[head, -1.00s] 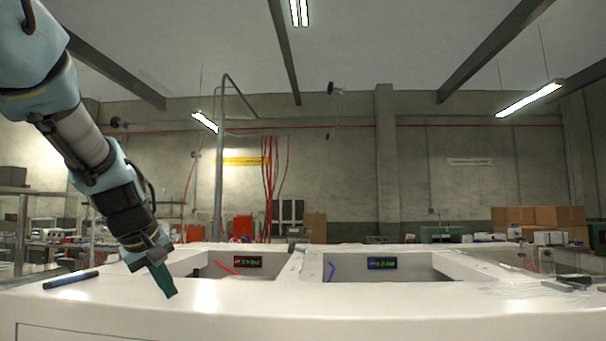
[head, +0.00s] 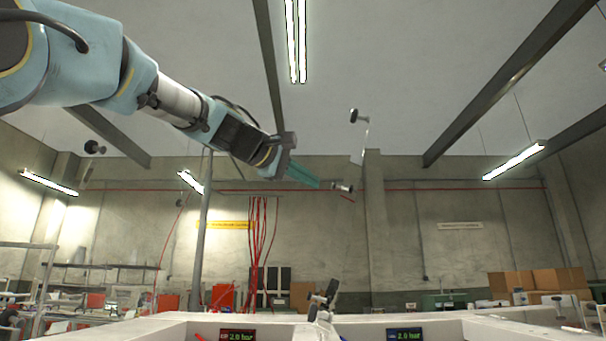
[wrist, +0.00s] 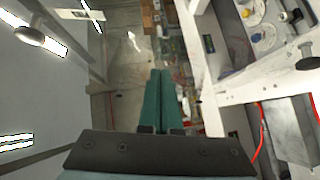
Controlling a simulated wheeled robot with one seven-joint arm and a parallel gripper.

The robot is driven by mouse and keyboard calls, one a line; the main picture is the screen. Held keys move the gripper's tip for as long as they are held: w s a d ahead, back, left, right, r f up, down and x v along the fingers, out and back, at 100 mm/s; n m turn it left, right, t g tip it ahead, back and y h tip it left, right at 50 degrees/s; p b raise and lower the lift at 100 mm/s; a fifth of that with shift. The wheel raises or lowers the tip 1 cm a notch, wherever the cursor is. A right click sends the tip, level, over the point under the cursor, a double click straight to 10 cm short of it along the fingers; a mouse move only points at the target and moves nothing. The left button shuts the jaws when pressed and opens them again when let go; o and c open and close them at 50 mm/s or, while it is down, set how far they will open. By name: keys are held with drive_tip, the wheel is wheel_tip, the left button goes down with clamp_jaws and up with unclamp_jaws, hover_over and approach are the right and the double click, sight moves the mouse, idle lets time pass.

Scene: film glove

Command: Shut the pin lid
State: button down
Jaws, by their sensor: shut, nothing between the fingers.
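I cannot make out a pin lid for certain in either view. A small dark jointed fitting (head: 322,304) stands upright on the divider between the two bays of the white bench (head: 150,329); I cannot tell whether it belongs to the lid. My gripper (head: 316,182) is in the air well above the bench, pointing right and slightly down. Its long teal fingers lie together, also in the wrist view (wrist: 161,73), with nothing held. The bench's white frame (wrist: 212,115) shows right of the fingers there, apart from them.
A red-lit display (head: 238,335) and a green-lit display (head: 404,334) sit in the bays. A grey pole (head: 200,235) rises behind the bench. Cardboard boxes (head: 540,283) stand at the back right. The air around my gripper looks clear.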

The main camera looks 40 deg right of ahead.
drive_tip(key=p, duration=0.2)
approach(353, 198)
drive_tip(key=w+d, duration=0.3)
drive_tip(key=shift+s+d+f+p, duration=0.25)
drive_tip(key=shift+s+d+p, duration=0.1)
drive_tip(key=shift+s+d, duration=0.25)
drive_tip(key=shift+s+d+f+p, duration=0.25)
drive_tip(key=shift+s+d+p, duration=0.05)
drive_tip(key=shift+s+d, duration=0.3)
drive_tip(key=shift+s+f, duration=0.1)
drive_tip(key=shift+d, duration=0.1)
